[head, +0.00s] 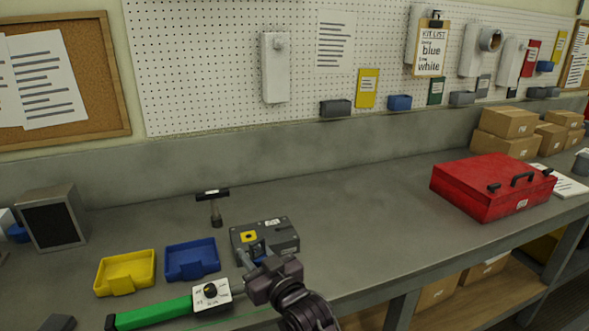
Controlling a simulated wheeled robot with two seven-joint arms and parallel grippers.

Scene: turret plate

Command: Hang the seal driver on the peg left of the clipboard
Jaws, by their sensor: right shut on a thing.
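A clipboard (431,50) headed KIT LIST hangs on the pegboard at upper right. A white holder (275,68) with a small knob-like peg is well left of it; another white holder (415,18) is partly behind the clipboard's left side. A green-handled tool (155,313), seemingly the seal driver, is low in the view, with a white dial block (211,294) on it or beside it. A thin shaft runs from there to my right gripper (250,256). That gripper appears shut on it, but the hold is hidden. My left gripper is out of view.
A grey box (280,237) with a yellow label is right behind my right gripper. A black-headed T-shaped tool (213,200), a blue tray (192,259) and a yellow tray (125,272) are left of it. A red toolbox (492,187) stands right. The middle bench is clear.

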